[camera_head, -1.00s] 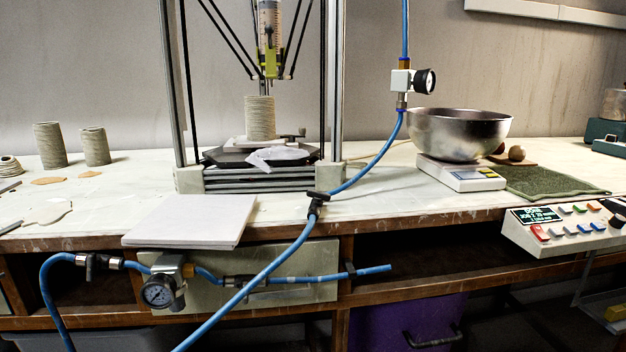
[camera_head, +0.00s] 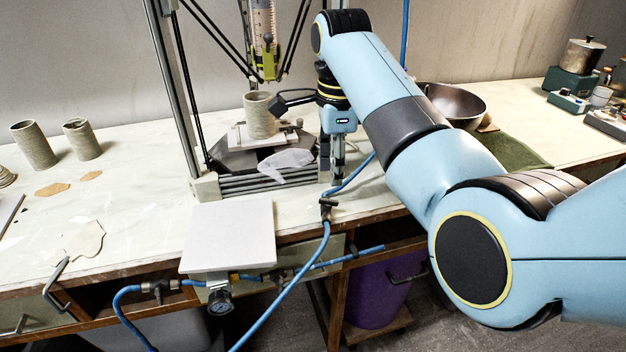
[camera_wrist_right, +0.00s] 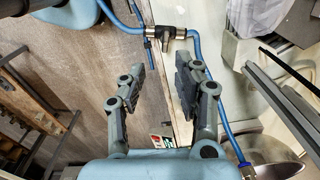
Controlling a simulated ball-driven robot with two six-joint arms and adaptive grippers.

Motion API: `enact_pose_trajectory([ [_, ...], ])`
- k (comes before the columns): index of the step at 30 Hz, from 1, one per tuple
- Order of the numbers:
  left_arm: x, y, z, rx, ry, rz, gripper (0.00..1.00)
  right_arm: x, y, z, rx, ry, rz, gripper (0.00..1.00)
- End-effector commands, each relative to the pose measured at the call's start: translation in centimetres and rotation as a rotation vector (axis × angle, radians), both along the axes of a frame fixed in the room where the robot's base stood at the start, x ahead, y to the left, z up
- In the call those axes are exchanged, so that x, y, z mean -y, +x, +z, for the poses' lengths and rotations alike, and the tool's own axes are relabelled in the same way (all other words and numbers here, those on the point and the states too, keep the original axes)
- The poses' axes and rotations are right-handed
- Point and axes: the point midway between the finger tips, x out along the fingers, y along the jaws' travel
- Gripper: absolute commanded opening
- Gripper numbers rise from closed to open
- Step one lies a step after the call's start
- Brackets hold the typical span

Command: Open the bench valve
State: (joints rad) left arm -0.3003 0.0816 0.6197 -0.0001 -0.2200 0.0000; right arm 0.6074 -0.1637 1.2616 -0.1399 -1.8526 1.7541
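A small valve with a black T-shaped handle (camera_head: 328,205) sits on the blue hose at the bench's front edge. My left gripper is not in view.
The clay printer's frame (camera_head: 265,185) and a clay cylinder (camera_head: 259,115) stand close behind the right gripper. A pale board (camera_head: 230,235) lies at the bench edge, left of the valve. A metal bowl (camera_head: 456,104) is partly behind my arm. The left bench top has free room.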

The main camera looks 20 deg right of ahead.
Motion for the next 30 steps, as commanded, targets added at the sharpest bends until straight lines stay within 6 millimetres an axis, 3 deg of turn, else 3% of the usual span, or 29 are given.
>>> enact_pose_trajectory([
  [1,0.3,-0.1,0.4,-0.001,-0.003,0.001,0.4,-0.6,0.7,1.8,-0.004,0.001,-0.041,0.32],
  [3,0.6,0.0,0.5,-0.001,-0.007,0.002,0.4,-0.9,1.1,2.9,-0.014,0.0,-0.086,0.32],
  [6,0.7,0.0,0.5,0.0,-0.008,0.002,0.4,-1.1,1.1,2.7,-0.021,-0.001,-0.111,0.32],
  [21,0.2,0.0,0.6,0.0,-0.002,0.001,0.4,-1.0,1.1,-6.1,-0.02,-0.003,-0.109,0.32],
  [30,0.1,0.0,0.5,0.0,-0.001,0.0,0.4,-1.0,1.2,-7.6,-0.017,-0.001,-0.109,0.32],
])
